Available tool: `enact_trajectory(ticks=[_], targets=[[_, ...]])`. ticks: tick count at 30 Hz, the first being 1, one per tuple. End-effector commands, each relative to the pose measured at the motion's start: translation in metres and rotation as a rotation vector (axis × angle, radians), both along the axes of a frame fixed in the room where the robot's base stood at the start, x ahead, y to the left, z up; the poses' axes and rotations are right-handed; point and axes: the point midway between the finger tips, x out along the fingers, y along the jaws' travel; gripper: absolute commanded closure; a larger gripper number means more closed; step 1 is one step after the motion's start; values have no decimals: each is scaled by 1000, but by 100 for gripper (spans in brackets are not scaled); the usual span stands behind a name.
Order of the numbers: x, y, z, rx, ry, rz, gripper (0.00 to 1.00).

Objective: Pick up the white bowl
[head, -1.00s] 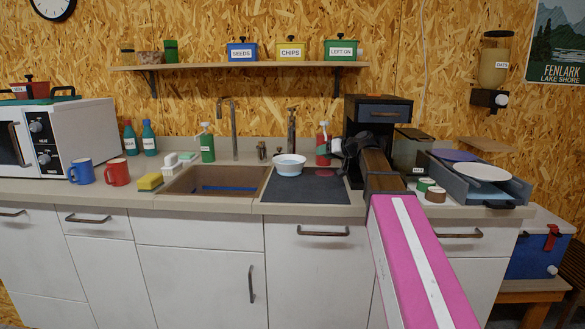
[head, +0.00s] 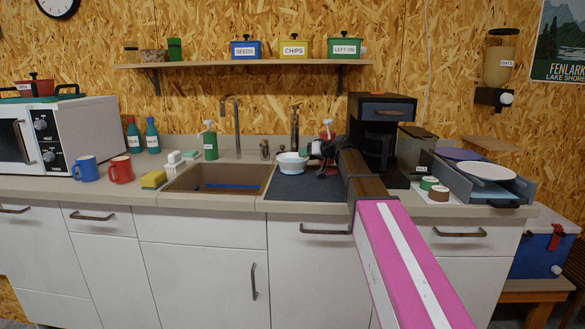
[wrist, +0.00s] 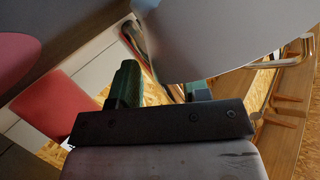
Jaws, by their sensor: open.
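The white bowl (head: 291,163), pale blue-white, stands upright on the dark mat (head: 290,188) right of the sink in the head view. My gripper (head: 314,152) is just right of the bowl, at about rim height, with its wrist over the mat. In the wrist view a large pale curved surface, likely the bowl (wrist: 215,35), fills the top close to the fingers. My gripper's two green-tipped fingers (wrist: 160,90) stand apart with nothing seen between them. Whether a finger touches the bowl cannot be told.
A red bottle (head: 327,130) stands behind my gripper, partly hidden. The coffee machine (head: 380,135) stands close to the right of my arm. The sink (head: 218,179) with its tap (head: 237,125) lies left of the bowl. A green bottle (head: 210,144) stands behind the sink.

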Motion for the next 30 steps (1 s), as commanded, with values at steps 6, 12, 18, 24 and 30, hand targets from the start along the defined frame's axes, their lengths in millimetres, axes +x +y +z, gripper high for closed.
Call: enact_trajectory(ticks=[6, 12, 18, 24, 30], targets=[[0, 0, 0, 0, 0, 0, 64], [0, 0, 0, -1, -1, 0, 100], [0, 0, -1, -3, -1, 1, 100], [0, 0, -1, -3, 0, 1, 100], [-1, 0, 5, -5, -1, 2, 100]])
